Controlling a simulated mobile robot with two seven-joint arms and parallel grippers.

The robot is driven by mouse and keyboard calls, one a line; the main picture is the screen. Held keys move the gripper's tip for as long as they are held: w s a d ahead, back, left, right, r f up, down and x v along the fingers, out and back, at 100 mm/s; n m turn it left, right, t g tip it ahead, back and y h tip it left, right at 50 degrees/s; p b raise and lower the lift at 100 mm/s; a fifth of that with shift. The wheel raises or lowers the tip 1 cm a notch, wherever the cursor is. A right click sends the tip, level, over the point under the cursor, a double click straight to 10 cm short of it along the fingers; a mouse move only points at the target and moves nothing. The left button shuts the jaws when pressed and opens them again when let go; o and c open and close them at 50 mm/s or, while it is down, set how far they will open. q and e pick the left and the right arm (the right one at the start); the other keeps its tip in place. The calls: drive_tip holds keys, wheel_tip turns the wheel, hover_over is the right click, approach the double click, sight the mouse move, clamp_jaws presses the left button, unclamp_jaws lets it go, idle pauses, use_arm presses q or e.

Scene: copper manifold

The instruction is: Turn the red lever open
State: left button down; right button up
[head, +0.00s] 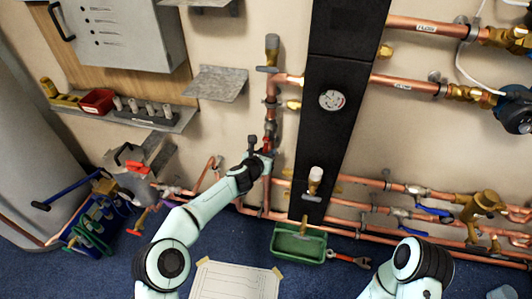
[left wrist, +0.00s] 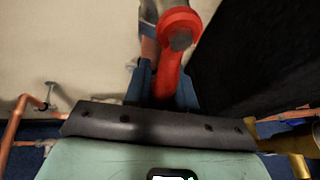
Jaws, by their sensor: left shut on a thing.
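The red lever (head: 266,141) sits on the vertical copper pipe left of the black panel, and only a small part of it shows in the head view. My left gripper (head: 262,153) is at this lever, shut on it. In the left wrist view the lever (left wrist: 169,75) stands between my two blue-grey fingers (left wrist: 161,90), with its rounded red end towards the top and a grey bolt-like part in it. The lower part of the lever is hidden behind the gripper body. My right gripper is out of view; only part of my right arm shows.
The black panel (head: 332,140) with a gauge (head: 332,100) is close to the right of the lever. Copper pipes run low along the wall. A green tray (head: 285,245) and red wrench (head: 348,260) lie below. A grey shelf plate (head: 217,83) juts out upper left.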

use_arm(q)
drive_tip(key=shift+d, duration=0.1)
idle(0.4)
drive_tip(key=c, duration=1)
unclamp_jaws()
drive_tip(key=shift+c, duration=0.2)
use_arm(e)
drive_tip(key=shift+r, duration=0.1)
